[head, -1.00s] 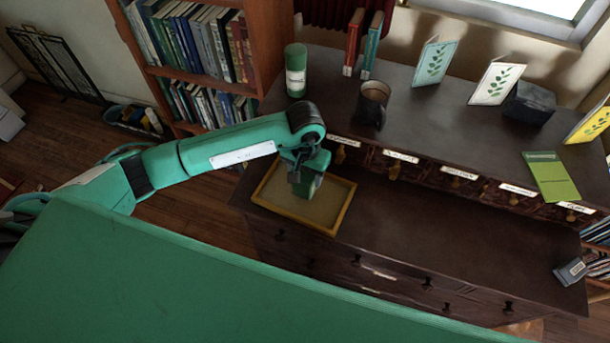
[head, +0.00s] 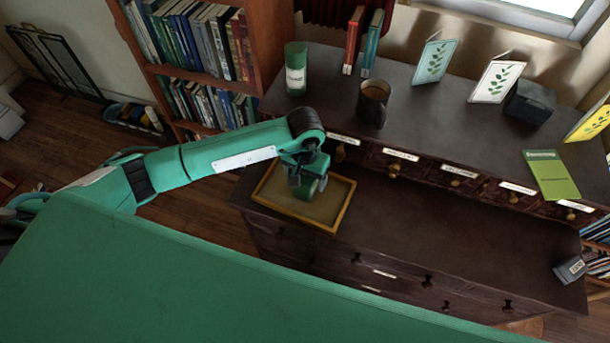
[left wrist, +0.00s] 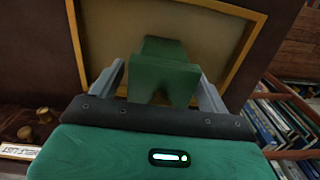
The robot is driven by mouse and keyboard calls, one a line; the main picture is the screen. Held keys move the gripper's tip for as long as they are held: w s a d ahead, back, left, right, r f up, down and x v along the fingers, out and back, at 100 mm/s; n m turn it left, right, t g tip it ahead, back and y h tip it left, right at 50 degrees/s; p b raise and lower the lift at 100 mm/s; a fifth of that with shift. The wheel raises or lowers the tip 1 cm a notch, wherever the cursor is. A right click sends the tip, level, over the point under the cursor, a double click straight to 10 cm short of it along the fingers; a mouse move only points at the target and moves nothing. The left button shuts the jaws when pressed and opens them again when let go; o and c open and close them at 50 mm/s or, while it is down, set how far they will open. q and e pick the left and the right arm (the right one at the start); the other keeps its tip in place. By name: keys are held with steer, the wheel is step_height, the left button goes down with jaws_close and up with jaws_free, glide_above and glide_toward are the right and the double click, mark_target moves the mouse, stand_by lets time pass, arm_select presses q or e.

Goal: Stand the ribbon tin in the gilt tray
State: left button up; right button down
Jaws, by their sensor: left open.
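The gilt tray (head: 272,194) lies on the near, lower top of the dark cabinet, at its left end. A green block-shaped tin (head: 308,188), which I take for the ribbon tin, is inside the tray and looks upright. My left gripper (head: 308,178) is over it from above, open, with one finger on each side. In the left wrist view, the tin (left wrist: 163,76) is between the spread grey fingers, with the tray's gilt rim (left wrist: 76,45) around it. Its base is partly hidden, so contact with the tray floor is hard to judge. My right gripper is not in view.
A green labelled cylinder (head: 295,70), a dark mug (head: 372,103), two upright books (head: 362,42) and standing cards (head: 495,82) are on the raised back shelf. A green booklet (head: 551,175) lies at right.

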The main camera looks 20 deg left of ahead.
arm_select(q)
steer(key=shift+r, duration=0.2)
step_height(320, 180, up, 4)
steer(key=shift+b, duration=0.5)
step_height(320, 180, up, 7)
steer(key=shift+f+b, duration=0.1)
steer(key=shift+b, duration=0.65)
steer(key=shift+r, duration=0.55)
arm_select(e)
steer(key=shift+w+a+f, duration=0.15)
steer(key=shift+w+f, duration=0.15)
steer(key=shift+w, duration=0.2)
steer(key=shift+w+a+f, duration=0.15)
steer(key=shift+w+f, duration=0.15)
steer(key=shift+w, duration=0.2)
